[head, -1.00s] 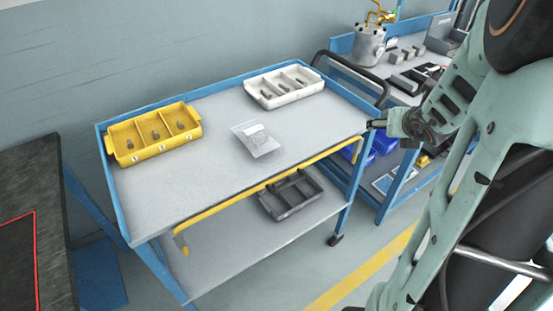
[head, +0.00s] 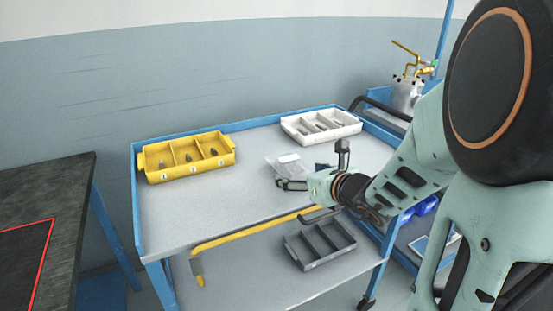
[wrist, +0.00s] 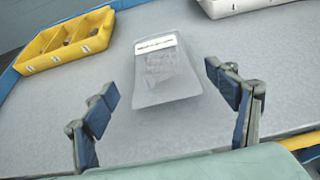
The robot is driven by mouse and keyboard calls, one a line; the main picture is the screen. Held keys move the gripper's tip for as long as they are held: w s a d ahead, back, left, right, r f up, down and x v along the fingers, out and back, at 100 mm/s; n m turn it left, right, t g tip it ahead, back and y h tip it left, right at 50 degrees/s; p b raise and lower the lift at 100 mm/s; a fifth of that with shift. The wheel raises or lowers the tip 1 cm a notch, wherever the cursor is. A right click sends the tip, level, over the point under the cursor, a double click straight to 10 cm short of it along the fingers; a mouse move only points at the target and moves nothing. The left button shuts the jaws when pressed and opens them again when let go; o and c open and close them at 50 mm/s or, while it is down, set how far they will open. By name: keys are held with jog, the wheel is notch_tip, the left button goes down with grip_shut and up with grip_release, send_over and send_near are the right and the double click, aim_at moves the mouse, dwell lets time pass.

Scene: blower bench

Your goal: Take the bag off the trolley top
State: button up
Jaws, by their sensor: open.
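The bag (head: 288,163) is a small clear bag with a white label strip, lying flat on the grey trolley top (head: 220,215). In the head view my gripper (head: 312,166) is over the trolley top just in front of the bag and hides part of it. In the wrist view the whole bag (wrist: 164,68) shows ahead of the fingertips, roughly centred between them. My gripper (wrist: 163,92) is open and empty, with a finger on each side. I cannot tell its exact height above the top.
A yellow divided tray (head: 188,157) with small parts stands at the left of the trolley top. A white divided tray (head: 320,127) stands at the back right. A dark grey tray (head: 320,246) is on the lower shelf. A yellow bar (head: 250,230) runs along the front edge.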

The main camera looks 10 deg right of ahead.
jog(key=b+x, duration=0.1)
jog(key=x, duration=0.4)
jog(key=shift+w+r, duration=0.15)
jog(key=shift+w, duration=0.1)
jog(key=c, duration=1.5)
jog(key=shift+r, duration=0.1)
jog(key=shift+c, duration=0.7)
